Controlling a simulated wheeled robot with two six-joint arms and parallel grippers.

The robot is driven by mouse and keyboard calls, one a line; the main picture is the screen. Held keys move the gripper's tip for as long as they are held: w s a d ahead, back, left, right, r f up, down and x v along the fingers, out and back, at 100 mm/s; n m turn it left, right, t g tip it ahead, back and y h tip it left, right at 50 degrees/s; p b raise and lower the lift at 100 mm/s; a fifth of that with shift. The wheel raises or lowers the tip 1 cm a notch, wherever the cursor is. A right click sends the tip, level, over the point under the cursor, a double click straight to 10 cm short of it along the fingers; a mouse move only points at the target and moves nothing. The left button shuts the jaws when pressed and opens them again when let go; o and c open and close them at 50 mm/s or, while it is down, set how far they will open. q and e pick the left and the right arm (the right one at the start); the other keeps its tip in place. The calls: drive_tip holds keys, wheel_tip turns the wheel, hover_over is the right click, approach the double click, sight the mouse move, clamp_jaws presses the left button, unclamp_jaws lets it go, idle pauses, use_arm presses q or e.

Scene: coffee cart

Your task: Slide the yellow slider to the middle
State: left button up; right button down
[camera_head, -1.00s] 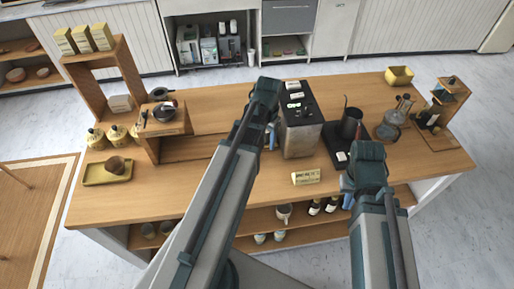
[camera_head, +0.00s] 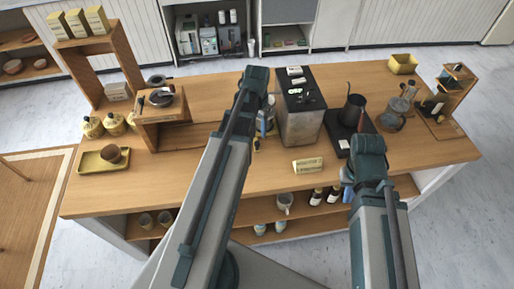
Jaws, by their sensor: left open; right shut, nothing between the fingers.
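A machine (camera_head: 300,125) with a dark top and metallic front stands on the cart, with several small white-labelled controls on top. I cannot make out a yellow slider for certain on it. A small yellow and dark piece (camera_head: 257,144) shows just left of the machine, by my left fingers; I cannot tell whether it is the slider. My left gripper (camera_head: 264,127) is open beside the machine's left side, mostly hidden by its own arm. My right gripper (camera_head: 348,194) is shut and empty in front of the cart's front edge, partly hidden by its wrist.
A cream sign (camera_head: 307,165) stands in front of the machine. A dark kettle (camera_head: 352,110) and glassware (camera_head: 393,118) stand to its right. A yellow tray (camera_head: 90,162) with a brown cup (camera_head: 111,154) lies at the left. The countertop (camera_head: 180,185) at front left is clear.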

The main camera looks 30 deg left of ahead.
sight(257, 143)
use_arm(q)
wheel_tip(257, 143, down, 9)
drive_tip(key=b, duration=0.7)
drive_tip(key=shift+b, duration=0.4)
drive_tip(key=shift+r, duration=0.1)
drive_tip(key=shift+c, duration=0.4)
clamp_jaws()
